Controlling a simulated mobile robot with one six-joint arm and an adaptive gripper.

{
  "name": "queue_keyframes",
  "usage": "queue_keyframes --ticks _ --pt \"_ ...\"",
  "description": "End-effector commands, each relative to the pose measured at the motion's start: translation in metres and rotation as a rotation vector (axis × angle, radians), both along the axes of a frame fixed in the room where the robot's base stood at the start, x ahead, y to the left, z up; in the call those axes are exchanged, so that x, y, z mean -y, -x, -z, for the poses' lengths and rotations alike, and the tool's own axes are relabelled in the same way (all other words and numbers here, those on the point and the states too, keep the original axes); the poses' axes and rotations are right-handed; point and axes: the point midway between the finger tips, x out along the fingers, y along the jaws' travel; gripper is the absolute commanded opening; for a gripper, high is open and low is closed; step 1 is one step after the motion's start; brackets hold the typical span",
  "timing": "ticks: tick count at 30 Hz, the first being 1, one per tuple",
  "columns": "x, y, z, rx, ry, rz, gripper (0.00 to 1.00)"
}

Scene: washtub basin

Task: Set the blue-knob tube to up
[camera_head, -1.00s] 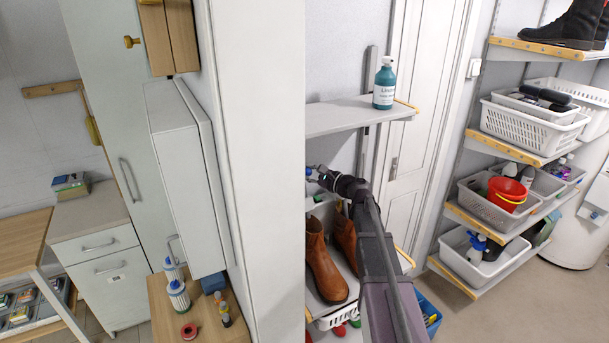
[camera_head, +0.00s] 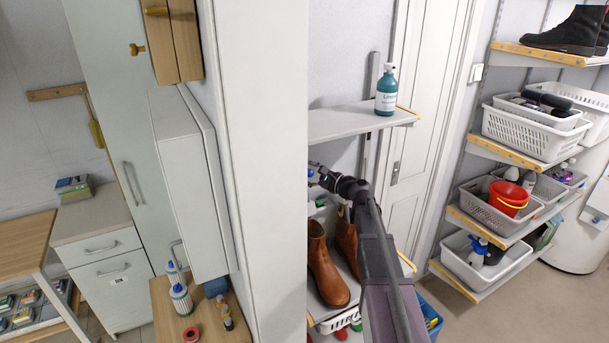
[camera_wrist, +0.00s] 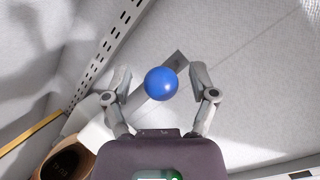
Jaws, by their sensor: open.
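The blue knob (camera_wrist: 161,83) is a smooth round ball in the middle of the wrist view. A grey bar (camera_wrist: 178,59) shows behind it and slants from upper right to lower left; I cannot tell how it joins the knob. My gripper (camera_wrist: 161,76) is open, with one finger on each side of the knob and a gap between each finger and the ball. In the head view my gripper (camera_head: 318,172) is at the wall edge, left of the shelf upright, with a small blue spot by it. The rest of the tube is hidden there.
A shelf (camera_head: 350,122) with a teal bottle (camera_head: 386,92) is above my arm. Brown boots (camera_head: 325,265) stand below it. In the wrist view a perforated metal rail (camera_wrist: 105,50) runs at upper left, and a round dark-faced object (camera_wrist: 65,163) is at lower left.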

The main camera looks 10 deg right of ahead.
Motion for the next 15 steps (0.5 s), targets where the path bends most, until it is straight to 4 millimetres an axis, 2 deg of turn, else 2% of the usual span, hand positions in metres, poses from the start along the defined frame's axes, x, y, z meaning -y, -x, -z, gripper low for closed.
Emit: queue_keyframes --ticks 8,15 --pt "0.005 0.006 0.000 0.000 0.000 0.001 0.75" --pt "0.023 0.025 0.000 0.000 0.000 0.003 0.75"
